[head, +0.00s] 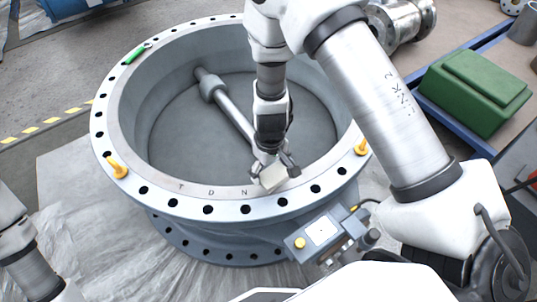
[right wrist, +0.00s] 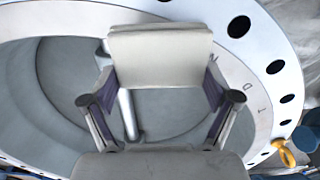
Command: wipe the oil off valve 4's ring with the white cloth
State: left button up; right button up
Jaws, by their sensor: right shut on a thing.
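A large grey butterfly valve stands on the floor, its ring (head: 226,209) facing up with bolt holes and the letters T, D, N on its inner band. The ring also shows in the right wrist view (right wrist: 262,50). I see no number on it, and cannot make out oil. My right gripper (head: 272,170) is shut on the folded white cloth (head: 272,179), at the near inner edge of the ring. The cloth (right wrist: 160,45) spans both fingertips in the right wrist view. Whether it touches the ring I cannot tell. My left arm shows at lower left; its gripper is out of view.
Yellow lifting eyes (head: 117,167) stand up from the ring. A green object (head: 137,53) lies on its far left. Inside, a shaft (head: 232,115) crosses the disc. A control box (head: 322,232) sits at the near right. A green case (head: 474,92) stands at the right.

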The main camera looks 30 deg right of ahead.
notch_tip(320, 180, up, 2)
jog(key=shift+w+a+r+p, duration=0.1)
jog(key=shift+p, duration=0.6)
jog(key=shift+r+p, duration=0.9)
jog(key=shift+p, duration=0.05)
